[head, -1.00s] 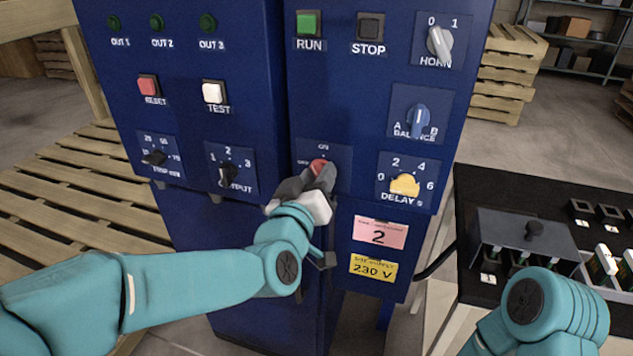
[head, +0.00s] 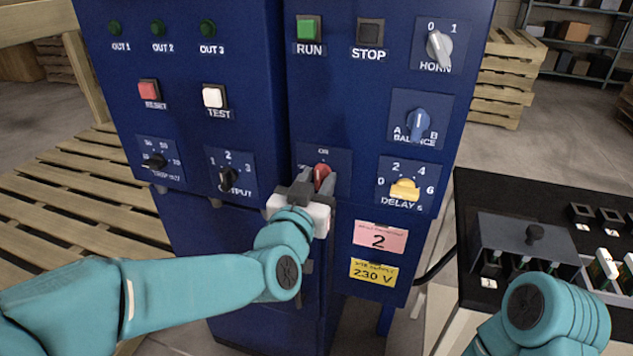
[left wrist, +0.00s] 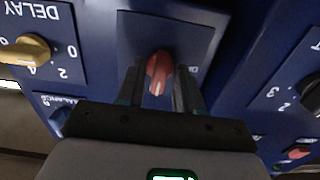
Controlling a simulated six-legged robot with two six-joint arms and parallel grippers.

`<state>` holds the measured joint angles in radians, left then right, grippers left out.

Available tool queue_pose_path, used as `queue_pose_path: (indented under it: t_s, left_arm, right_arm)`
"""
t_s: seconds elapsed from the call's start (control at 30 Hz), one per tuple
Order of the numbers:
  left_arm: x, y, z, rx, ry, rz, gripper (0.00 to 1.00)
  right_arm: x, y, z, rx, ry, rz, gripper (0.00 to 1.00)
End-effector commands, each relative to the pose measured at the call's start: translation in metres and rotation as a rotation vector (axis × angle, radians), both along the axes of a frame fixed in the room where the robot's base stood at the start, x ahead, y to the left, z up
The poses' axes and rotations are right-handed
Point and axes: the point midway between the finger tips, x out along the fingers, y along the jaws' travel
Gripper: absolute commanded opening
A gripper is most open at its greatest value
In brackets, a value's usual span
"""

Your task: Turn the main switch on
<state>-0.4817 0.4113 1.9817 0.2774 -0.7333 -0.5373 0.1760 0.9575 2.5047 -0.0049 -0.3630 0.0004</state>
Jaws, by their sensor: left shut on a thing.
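The main switch is a red knob (head: 322,172) on a dark blue plate on the right cabinet door, under an "ON" label. The knob stands close to upright, in line with that label. My left gripper (head: 318,180) is shut on the knob, its fingers on either side and partly covering it and the plate's lower lettering. In the left wrist view the red knob (left wrist: 159,72), with a pale pointer line, sits between the two dark fingers of my left gripper (left wrist: 159,90). My right gripper is not in view.
A yellow DELAY knob (head: 404,189) and a blue BALANCE knob (head: 418,122) are to the right. A black OUTPUT knob (head: 227,178) is to the left. Pink (head: 380,237) and yellow (head: 373,270) labels sit below. A black table (head: 470,215) stands at right.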

Motion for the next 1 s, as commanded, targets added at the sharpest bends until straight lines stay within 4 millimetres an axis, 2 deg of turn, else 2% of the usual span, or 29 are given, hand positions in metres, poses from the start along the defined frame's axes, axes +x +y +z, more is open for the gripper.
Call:
queue_pose_path:
  t_s: [0.3, 0.33, 0.6, 0.73, 0.87, 1.0]
  left_arm:
    - [0.0, 0.0, 0.0, 0.003, -0.001, 0.0, 0.06]
    - [0.0, 0.0, 0.0, 0.002, -0.001, 0.0, 0.41]
    - [0.0, 0.0, 0.0, 0.001, 0.0, 0.0, 0.41]
    - [-0.008, 0.003, 0.0, 0.001, -0.001, -0.001, 0.41]
    - [-0.031, 0.01, 0.0, 0.0, -0.002, -0.001, 0.41]
    - [-0.067, 0.022, 0.001, -0.001, -0.003, -0.002, 0.41]
  right_arm:
    - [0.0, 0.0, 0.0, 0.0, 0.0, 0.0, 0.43]
    - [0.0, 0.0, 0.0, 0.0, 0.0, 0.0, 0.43]
    - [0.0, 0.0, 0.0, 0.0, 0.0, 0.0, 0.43]
    - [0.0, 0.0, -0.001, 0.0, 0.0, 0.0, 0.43]
    - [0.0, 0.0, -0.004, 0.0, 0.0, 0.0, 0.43]
    - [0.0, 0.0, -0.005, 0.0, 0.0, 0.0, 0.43]
